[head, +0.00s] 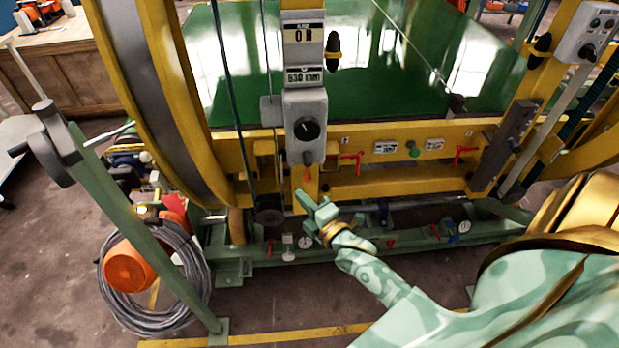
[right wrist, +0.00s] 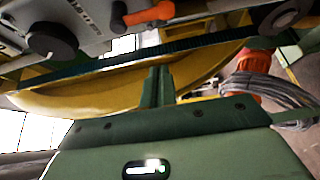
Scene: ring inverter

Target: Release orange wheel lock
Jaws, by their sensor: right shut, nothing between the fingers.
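A small orange lever (head: 307,174), which looks like the orange wheel lock, hangs below the grey control box (head: 305,122) on the yellow frame. In the right wrist view an orange handle (right wrist: 148,14), apparently the same lever, shows at the top, beside a dark round knob (right wrist: 52,38). My right gripper (head: 304,201) is just below the lever in the head view, apparently apart from it. Its fingers (right wrist: 157,88) are shut together and empty. My left gripper is not in view.
The large yellow wheel rim (head: 165,110) curves at left. Red handles (head: 350,156) sit on the yellow beam to the right. A green post (head: 135,220), a coiled cable (head: 190,285) and an orange drum (head: 128,267) stand at lower left. A green rail (head: 345,248) runs low.

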